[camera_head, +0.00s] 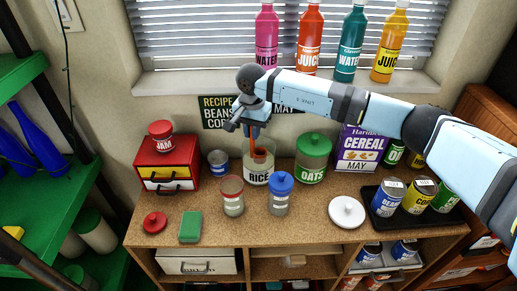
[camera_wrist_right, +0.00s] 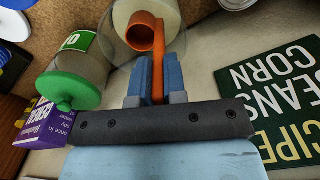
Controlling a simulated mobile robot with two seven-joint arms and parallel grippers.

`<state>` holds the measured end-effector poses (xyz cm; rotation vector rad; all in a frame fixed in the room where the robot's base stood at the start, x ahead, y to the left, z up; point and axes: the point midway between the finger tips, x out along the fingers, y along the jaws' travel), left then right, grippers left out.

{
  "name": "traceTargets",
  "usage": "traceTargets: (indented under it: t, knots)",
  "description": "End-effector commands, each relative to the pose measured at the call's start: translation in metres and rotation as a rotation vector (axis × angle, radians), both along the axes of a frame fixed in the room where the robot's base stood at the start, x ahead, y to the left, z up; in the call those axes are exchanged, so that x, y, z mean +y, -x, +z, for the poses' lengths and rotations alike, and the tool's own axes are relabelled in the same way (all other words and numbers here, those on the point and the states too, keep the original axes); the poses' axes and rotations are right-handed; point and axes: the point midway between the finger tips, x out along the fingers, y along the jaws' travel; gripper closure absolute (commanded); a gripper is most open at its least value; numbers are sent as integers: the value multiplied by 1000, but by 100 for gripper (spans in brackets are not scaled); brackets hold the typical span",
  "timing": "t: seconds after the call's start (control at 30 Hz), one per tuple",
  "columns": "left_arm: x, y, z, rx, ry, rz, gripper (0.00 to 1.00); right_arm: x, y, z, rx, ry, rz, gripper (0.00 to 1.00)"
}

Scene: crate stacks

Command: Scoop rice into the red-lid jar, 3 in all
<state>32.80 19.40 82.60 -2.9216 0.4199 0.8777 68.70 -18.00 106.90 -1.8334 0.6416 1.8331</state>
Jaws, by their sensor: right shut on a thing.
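My right gripper (camera_head: 253,124) is above the rice jar and shut on the handle of an orange scoop (camera_head: 252,141). In the right wrist view the scoop (camera_wrist_right: 146,33) stands between the blue fingers (camera_wrist_right: 154,85), its cup at the mouth of the rice jar. The clear rice jar (camera_head: 257,177) has no lid on it, and pale contents show inside. The red-rimmed jar (camera_head: 232,203) stands in front and to its left; its fill is hard to tell. A loose red lid (camera_head: 154,222) lies at the left of the counter. My left gripper is not in view.
A blue-lid jar (camera_head: 280,198) stands right of the red-rimmed jar. A green-lid oats jar (camera_head: 312,160) and cereal box (camera_head: 360,150) stand right of the rice. A white lid (camera_head: 347,212), green sponge-like block (camera_head: 190,226) and grey cup (camera_head: 218,162) are on the counter (camera_head: 255,237).

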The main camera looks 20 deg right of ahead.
Motion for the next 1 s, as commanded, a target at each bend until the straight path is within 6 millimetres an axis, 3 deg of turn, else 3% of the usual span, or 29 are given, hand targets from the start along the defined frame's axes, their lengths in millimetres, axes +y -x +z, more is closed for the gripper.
traceTargets:
  t: [1.0]
  knots:
    - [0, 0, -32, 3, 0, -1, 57, 0, 0, -37, 0, 0, 0, 100]
